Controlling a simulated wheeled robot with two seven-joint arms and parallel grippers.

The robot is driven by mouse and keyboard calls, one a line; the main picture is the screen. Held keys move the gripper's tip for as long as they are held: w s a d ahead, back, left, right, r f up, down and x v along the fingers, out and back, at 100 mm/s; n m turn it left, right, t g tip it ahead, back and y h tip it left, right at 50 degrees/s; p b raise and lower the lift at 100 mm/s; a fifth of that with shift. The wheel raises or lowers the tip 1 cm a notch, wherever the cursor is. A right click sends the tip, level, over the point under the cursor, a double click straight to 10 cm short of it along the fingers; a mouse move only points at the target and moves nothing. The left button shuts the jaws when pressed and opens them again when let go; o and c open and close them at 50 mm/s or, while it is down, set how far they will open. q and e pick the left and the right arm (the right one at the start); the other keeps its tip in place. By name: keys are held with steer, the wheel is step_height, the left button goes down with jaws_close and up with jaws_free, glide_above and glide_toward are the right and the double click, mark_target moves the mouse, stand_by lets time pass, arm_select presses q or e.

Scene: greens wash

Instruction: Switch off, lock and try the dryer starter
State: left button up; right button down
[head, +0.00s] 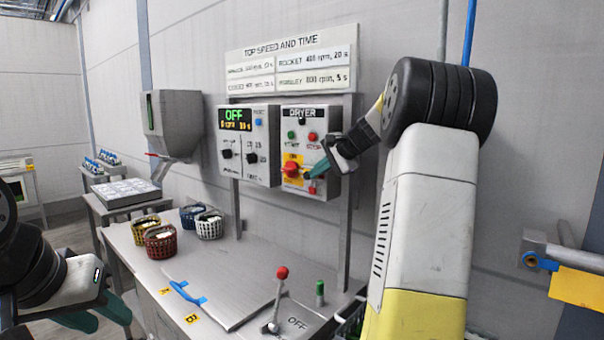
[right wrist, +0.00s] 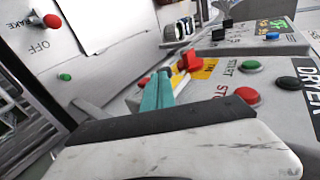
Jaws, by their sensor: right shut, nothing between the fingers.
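The dryer starter (head: 311,150) is a grey wall box labelled DRYER, with a green START button (head: 291,134) and a red STOP button (head: 312,136). Its red rotary switch (head: 291,169) sits on a yellow plate and also shows in the right wrist view (right wrist: 187,62). My right gripper (head: 309,174) is shut and empty, its teal fingertips at or just beside the red switch; I cannot tell whether they touch it. The teal fingers show in the right wrist view (right wrist: 157,92). My left gripper (head: 105,312) is low at the left, partly cut off, and its jaw opening is unclear.
A control box (head: 249,145) reading OFF hangs left of the starter. Baskets (head: 160,243) stand on the steel bench (head: 235,270). A red-knobbed lever (head: 281,272) and a green-topped post (head: 320,290) rise at the bench front. A grey hopper (head: 172,125) hangs further left.

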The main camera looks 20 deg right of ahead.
steer(key=shift+w+a, duration=0.3)
steer(key=shift+w, duration=0.2)
steer(key=shift+w+a, duration=0.3)
steer(key=shift+w, duration=0.2)
steer(key=shift+r, duration=0.1)
steer(key=v, duration=0.8)
steer(key=shift+s, duration=0.1)
